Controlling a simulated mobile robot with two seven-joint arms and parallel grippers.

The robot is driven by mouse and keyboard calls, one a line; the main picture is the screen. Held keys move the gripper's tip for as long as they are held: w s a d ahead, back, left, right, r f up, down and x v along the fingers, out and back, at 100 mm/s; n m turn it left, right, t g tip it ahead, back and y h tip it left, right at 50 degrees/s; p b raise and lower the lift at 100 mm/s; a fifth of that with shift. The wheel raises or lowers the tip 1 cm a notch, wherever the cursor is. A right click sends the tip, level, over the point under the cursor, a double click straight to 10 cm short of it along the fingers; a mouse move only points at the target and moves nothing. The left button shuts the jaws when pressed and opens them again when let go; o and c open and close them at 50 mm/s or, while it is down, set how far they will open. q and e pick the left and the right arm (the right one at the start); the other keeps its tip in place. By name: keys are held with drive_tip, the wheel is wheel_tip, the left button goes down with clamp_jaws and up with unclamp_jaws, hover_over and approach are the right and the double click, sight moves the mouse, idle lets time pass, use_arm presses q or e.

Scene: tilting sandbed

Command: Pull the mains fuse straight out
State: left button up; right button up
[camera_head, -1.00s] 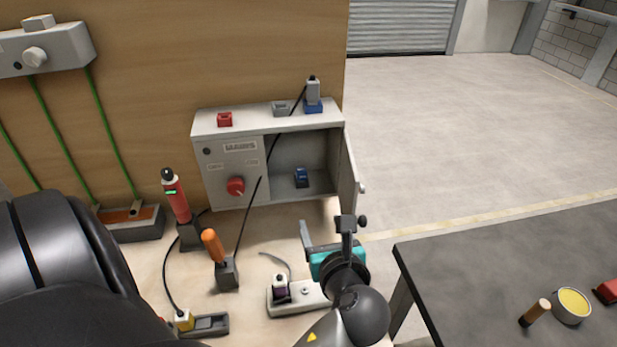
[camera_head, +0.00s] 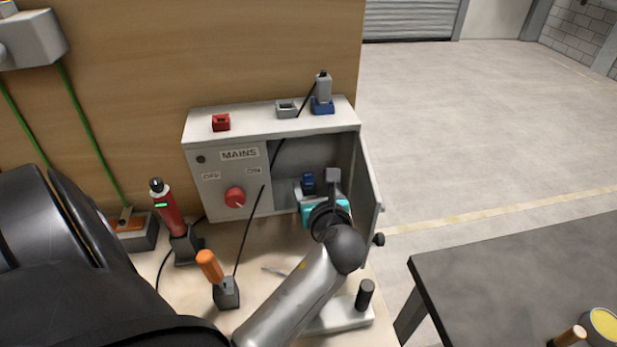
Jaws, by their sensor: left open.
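The mains fuse, a small dark blue block (camera_head: 308,181), sits inside the open right compartment of the grey MAINS box (camera_head: 222,172). My left gripper (camera_head: 317,186) is open at the compartment's mouth. One finger shows left of the fuse and the other to its right. Whether either finger touches the fuse cannot be told. The gripper's teal body (camera_head: 325,212) is just below and in front of the fuse and hides the compartment floor there. My right gripper is not in view.
The box door (camera_head: 368,185) stands open close to my gripper's right. A red-handled tool (camera_head: 168,212) and an orange-handled tool (camera_head: 209,265) stand at left. A dark table (camera_head: 520,270) is at right.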

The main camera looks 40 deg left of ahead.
sight(308, 176)
use_arm(q)
drive_tip(key=b+x, duration=0.1)
drive_tip(key=x, duration=0.5)
drive_tip(key=shift+w+a+f, duration=0.1)
drive_tip(key=shift+w+a, duration=0.05)
drive_tip(key=shift+a, duration=0.1)
clamp_jaws()
idle(0.3)
